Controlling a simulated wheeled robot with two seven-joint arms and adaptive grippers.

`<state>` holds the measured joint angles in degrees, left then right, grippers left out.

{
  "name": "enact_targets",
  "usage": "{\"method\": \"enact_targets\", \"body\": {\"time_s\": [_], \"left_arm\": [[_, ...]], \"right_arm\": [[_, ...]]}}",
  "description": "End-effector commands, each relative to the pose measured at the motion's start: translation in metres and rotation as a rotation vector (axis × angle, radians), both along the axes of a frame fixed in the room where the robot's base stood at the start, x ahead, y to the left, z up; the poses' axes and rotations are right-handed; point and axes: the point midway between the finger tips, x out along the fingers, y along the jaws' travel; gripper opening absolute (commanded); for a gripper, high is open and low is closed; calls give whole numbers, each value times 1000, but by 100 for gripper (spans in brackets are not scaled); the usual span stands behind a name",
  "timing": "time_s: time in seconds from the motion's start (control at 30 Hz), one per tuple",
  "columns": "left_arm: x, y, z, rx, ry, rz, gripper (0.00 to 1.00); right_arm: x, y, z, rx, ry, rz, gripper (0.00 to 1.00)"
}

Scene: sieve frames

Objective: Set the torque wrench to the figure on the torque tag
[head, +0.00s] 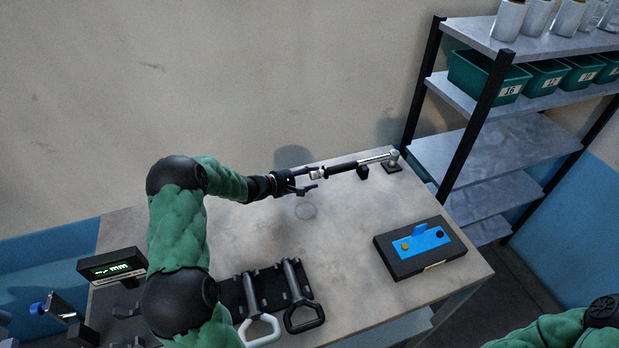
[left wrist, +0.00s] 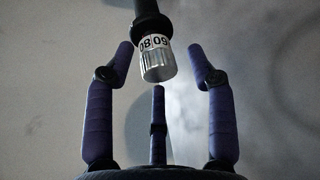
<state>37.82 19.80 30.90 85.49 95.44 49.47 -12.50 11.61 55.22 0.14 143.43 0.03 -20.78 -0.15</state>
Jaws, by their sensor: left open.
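The torque wrench (head: 342,167) lies level near the table's back edge, its black handle toward my left arm and its metal head over a small dark stand (head: 391,166). In the left wrist view its silver end knob (left wrist: 158,70) shows, with a white ring above it reading 08 and 09. My left gripper (head: 313,180) is open at the handle end. In the left wrist view its fingers (left wrist: 161,55) stand on both sides of the knob, with gaps showing. I cannot make out a torque tag. My right gripper is out of view.
A black box with a blue panel (head: 424,240) sits on the right of the table (head: 350,215). Two handled tools (head: 297,290) lie in a dark rack at the front. A display reading mm (head: 110,268) stands at left. A shelf (head: 490,150) with green bins stands behind right.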

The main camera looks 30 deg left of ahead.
Motion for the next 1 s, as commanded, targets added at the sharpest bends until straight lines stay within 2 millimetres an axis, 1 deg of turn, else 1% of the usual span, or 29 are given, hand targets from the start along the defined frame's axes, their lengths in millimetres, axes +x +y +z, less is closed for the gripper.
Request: {"method": "enact_targets", "body": {"time_s": [0.1,0.37,0.47,0.5,0.57,0.83,1.0], "left_arm": [[5,-2,-1,0,0,0,56],[5,-2,-1,0,0,0,56],[5,-2,-1,0,0,0,30],[5,-2,-1,0,0,0,19],[5,-3,-2,0,1,1,4],[4,-3,-3,-8,12,0,3],[4,-3,-3,-46,47,1,3]], "right_arm": [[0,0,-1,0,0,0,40],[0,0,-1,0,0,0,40],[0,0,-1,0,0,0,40],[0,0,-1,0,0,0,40],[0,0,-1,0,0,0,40],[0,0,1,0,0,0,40],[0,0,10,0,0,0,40]]}}
